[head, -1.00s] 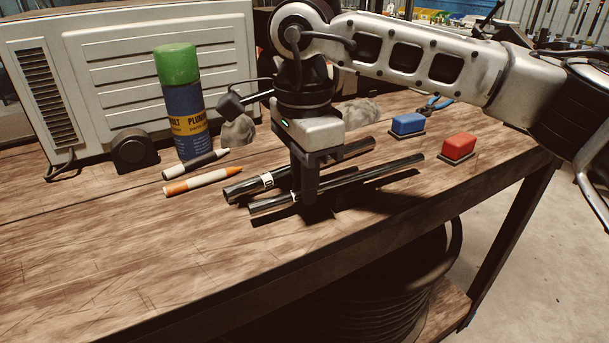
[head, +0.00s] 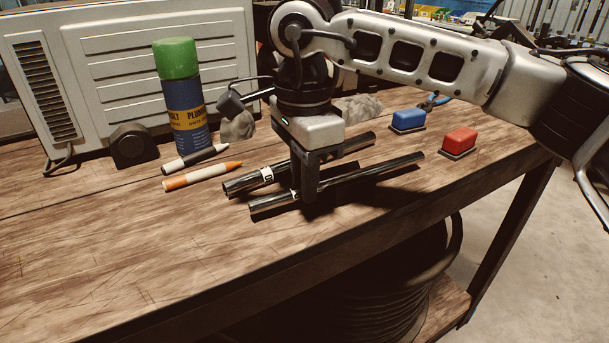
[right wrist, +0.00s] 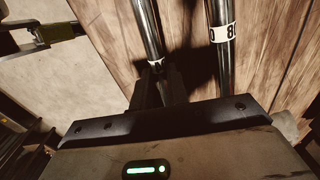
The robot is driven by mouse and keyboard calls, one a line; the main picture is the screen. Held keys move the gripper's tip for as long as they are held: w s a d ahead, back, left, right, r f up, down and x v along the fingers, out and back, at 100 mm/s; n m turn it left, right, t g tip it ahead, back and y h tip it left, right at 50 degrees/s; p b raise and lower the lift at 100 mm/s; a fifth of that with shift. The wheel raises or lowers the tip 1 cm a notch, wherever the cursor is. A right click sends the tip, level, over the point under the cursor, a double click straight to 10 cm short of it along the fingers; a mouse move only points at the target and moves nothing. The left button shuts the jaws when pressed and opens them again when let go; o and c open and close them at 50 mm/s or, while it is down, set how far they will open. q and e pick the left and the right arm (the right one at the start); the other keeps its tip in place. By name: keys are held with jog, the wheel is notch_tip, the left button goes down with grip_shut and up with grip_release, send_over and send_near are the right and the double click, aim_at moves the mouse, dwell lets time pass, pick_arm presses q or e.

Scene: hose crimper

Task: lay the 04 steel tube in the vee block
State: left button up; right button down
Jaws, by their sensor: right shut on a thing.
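Two dark, shiny steel tubes lie side by side on the wooden bench. The front, thinner tube (head: 385,168) has a pale label band near its left end, partly hidden by my fingers and too small to read. The rear, thicker tube (head: 240,184) has a white band that reads 08 or 80 in the right wrist view (right wrist: 222,60). My right gripper (head: 305,196) points down and is shut on the front tube, beside its band; the held tube (right wrist: 147,25) also shows in the right wrist view. I cannot make out a vee block. My left gripper is out of view.
A marker (head: 195,159), an orange-and-white marker (head: 203,176) and a green-capped spray can (head: 186,115) stand or lie to the left. Blue (head: 408,120) and red (head: 460,140) blocks sit to the right. The bench's front left (head: 120,235) is clear.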

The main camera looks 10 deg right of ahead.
jog(key=c, duration=1.3)
grip_release()
